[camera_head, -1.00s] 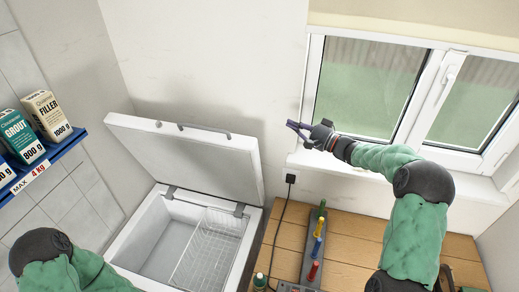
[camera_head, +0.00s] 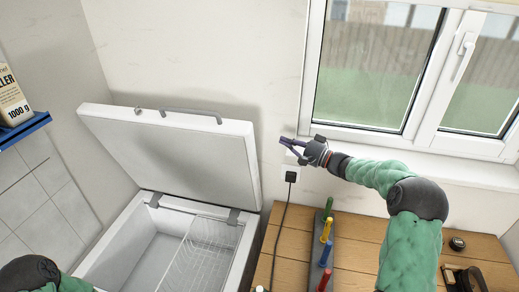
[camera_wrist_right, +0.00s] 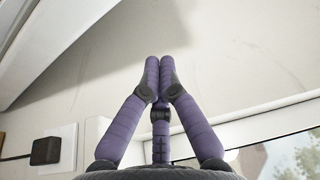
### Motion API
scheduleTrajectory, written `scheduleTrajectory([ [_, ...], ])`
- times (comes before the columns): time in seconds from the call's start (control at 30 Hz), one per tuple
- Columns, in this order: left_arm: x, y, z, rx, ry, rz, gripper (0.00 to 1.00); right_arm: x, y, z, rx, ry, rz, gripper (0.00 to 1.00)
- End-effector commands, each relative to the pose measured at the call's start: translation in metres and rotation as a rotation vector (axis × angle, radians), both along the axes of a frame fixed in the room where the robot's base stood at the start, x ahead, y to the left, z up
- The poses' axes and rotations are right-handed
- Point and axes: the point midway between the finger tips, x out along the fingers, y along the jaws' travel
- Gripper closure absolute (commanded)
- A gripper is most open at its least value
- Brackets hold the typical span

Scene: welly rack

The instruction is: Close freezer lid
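The white chest freezer (camera_head: 101,262) stands at the lower left with its interior showing. Its lid (camera_head: 170,150) is raised and leans back near the wall, with a grey handle on its upper edge. A white panel at the upper left there looks like the lid (camera_wrist_right: 30,40). My left gripper is out of view.
A wire basket (camera_head: 203,250) hangs inside the freezer. A wooden worktop (camera_head: 350,250) with a rack of coloured-handled tools (camera_head: 323,245) stands to the right. A socket (camera_head: 291,171) with a plug and cable is on the wall. A blue shelf (camera_head: 20,130) is at left.

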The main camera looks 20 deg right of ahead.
Motion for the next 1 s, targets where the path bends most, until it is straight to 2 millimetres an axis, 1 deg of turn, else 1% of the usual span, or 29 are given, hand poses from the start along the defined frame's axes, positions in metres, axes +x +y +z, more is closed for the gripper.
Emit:
scheduleTrajectory([
  [0.03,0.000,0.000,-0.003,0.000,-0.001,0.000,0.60,0.000,0.000,-0.002,0.000,-0.001,0.000,1.00],
  [0.13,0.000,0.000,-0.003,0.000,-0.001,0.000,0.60,0.003,0.002,-0.002,0.000,-0.001,0.001,1.00],
  [0.27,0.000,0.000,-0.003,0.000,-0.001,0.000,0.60,0.013,0.010,0.000,-0.001,-0.002,0.001,1.00],
  [0.5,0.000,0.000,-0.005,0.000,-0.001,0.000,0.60,0.046,0.036,0.003,0.000,-0.002,0.002,1.00],
  [0.8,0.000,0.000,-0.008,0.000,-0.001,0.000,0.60,0.081,0.063,0.007,-0.001,-0.002,0.002,1.00],
  [1.0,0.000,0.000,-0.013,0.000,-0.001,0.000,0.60,0.061,0.073,0.001,0.000,0.000,0.000,1.00],
])
